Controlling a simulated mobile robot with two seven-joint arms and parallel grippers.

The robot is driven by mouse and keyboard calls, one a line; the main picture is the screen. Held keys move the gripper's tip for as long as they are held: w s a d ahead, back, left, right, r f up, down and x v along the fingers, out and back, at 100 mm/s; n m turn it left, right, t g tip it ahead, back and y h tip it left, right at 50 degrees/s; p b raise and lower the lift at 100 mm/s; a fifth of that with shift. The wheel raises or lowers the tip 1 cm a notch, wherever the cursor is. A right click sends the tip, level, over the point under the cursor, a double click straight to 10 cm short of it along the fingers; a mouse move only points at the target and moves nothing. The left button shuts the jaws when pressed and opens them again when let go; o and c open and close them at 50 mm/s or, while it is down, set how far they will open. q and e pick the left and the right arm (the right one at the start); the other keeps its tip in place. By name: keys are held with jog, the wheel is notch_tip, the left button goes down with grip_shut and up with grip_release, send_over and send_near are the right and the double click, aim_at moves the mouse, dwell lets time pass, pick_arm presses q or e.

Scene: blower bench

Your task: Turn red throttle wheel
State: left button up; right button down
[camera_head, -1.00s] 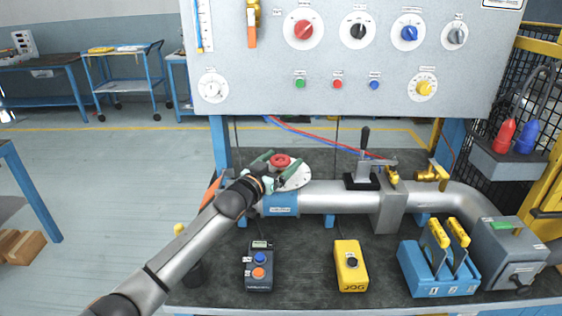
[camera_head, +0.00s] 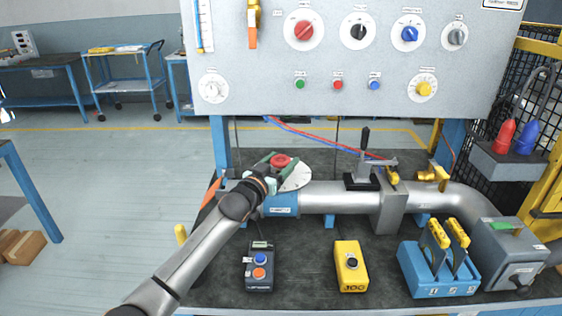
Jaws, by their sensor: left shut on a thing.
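The red throttle wheel (camera_head: 281,161) sits on a pale round plate (camera_head: 298,177) at the left end of the silver pipe, below the panel. My left gripper (camera_head: 278,166) reaches it from the lower left. Its greenish fingers are shut on the wheel, one on either side, and hide part of its rim. The wheel's red top shows between the fingers. My right gripper is not in view.
The grey panel (camera_head: 335,60) with several knobs hangs above and behind. An upright black lever (camera_head: 364,142) stands on the pipe (camera_head: 330,195). A blue-buttoned box (camera_head: 259,268), a yellow box (camera_head: 351,266) and a blue switch block (camera_head: 438,272) stand in front.

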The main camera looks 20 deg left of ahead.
pick_arm(q)
jog(key=shift+n+y, duration=0.5)
jog(key=shift+y, duration=0.3)
jog(key=o, duration=1.4)
jog(key=s, duration=0.8)
jog(key=s+a, duration=0.1)
jog(key=s, duration=0.3)
jog(key=shift+s+a+p, duration=0.1)
jog(key=shift+s+p, duration=0.15)
jog(key=shift+p, duration=0.15)
jog(key=shift+s, duration=0.1)
